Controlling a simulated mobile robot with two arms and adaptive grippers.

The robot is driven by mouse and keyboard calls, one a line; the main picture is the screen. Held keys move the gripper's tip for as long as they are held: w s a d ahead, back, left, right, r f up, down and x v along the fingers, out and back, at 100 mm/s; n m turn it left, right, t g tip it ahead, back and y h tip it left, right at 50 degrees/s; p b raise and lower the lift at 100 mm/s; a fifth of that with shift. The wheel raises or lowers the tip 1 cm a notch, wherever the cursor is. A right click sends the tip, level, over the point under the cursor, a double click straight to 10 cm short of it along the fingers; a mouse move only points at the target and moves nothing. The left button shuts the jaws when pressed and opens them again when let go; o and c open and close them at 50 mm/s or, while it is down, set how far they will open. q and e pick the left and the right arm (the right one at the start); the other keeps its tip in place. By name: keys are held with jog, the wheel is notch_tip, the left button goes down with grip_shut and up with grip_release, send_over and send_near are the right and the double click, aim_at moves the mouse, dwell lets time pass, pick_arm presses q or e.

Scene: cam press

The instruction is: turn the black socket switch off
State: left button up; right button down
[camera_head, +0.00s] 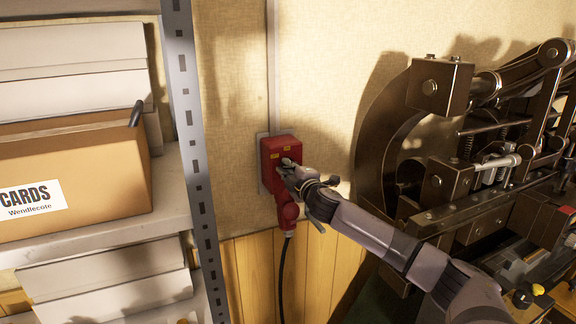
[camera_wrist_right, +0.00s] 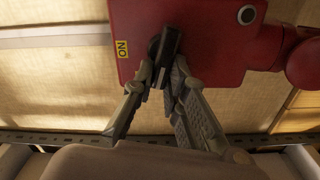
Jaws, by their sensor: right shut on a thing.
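The red wall socket box (camera_head: 279,150) is mounted on the wall in the middle of the head view. A red plug (camera_head: 287,212) with a black cable sits under it. In the wrist view the red box (camera_wrist_right: 205,30) fills the top, with a yellow "ON" label (camera_wrist_right: 122,48) left of the black switch (camera_wrist_right: 162,45). My right gripper (camera_head: 289,166) is at the front of the box and largely hides the switch in the head view. In the wrist view its fingers (camera_wrist_right: 160,80) are closed on the switch. My left gripper is out of view.
A grey metal shelf (camera_head: 186,90) with a cardboard box marked "CARDS" (camera_head: 70,165) and white boxes stands at left. A large dark metal press (camera_head: 440,140) stands at right, beside my right arm. Bare wall lies around the socket.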

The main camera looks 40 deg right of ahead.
jog(key=shift+f+n, duration=0.2)
jog(key=shift+n, duration=1.1)
jog(key=shift+f, duration=0.1)
jog(key=c, duration=1.6)
grip_release()
jog(key=shift+a, duration=0.1)
jog(key=shift+s, duration=0.1)
jog(key=v, duration=1.2)
